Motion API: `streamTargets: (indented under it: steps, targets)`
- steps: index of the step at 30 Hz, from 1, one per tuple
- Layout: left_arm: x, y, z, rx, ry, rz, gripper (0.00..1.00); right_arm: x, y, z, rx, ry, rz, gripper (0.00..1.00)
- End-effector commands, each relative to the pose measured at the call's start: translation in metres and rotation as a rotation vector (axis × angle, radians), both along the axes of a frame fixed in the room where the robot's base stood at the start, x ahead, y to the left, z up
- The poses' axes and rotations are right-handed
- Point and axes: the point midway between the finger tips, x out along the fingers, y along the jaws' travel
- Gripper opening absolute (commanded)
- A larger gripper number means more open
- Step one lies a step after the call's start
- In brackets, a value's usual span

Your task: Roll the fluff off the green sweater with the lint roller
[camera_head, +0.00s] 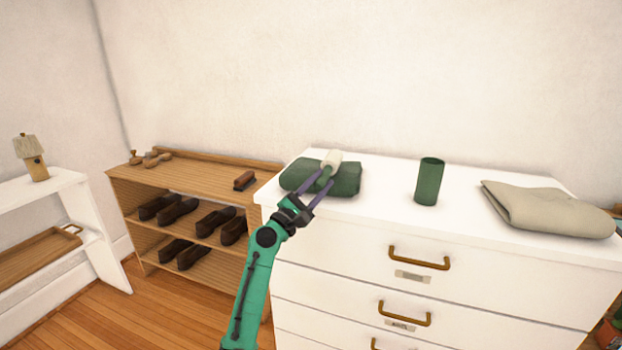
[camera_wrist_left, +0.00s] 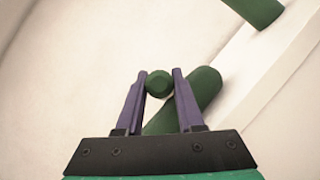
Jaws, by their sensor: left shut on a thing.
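The folded dark green sweater (camera_head: 347,181) lies on the left end of the white dresser top. The lint roller (camera_head: 331,160) has a cream head and a green handle. My left gripper (camera_head: 322,184) is shut on its handle, with the head pointing away over the sweater. I cannot tell whether the head touches the cloth. In the left wrist view the handle's end (camera_wrist_left: 159,83) sits between the purple fingers, and part of the sweater (camera_wrist_left: 205,88) shows behind. No fluff can be made out at this size. My right gripper is out of view.
A green cylinder (camera_head: 429,182) stands on the dresser (camera_head: 390,212) right of the sweater, with clear top between them. A folded beige cloth (camera_head: 548,209) lies further right. A wooden shoe rack (camera_head: 190,178) with a brush (camera_head: 244,180) on top stands left of the dresser.

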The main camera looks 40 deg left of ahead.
Motion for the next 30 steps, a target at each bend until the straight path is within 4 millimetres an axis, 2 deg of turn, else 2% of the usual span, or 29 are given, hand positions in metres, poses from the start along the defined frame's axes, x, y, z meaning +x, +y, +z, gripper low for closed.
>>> streamTargets:
  steps: [5, 12, 19, 27, 30]
  targets:
    - [0.003, -0.006, 0.000, 0.000, 0.001, 0.000, 0.00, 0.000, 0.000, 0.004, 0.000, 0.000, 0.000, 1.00]
    - [0.012, -0.027, 0.000, 0.000, 0.002, -0.002, 0.00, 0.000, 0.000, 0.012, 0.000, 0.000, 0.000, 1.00]
    - [0.016, -0.036, -0.001, 0.000, 0.001, 0.000, 0.00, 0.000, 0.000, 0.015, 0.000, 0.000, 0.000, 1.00]
    - [0.025, -0.059, -0.001, 0.000, 0.003, -0.001, 0.00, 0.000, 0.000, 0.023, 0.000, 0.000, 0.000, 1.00]
    - [0.026, -0.060, -0.002, 0.000, 0.002, 0.000, 0.00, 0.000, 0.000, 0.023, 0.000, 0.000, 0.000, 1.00]
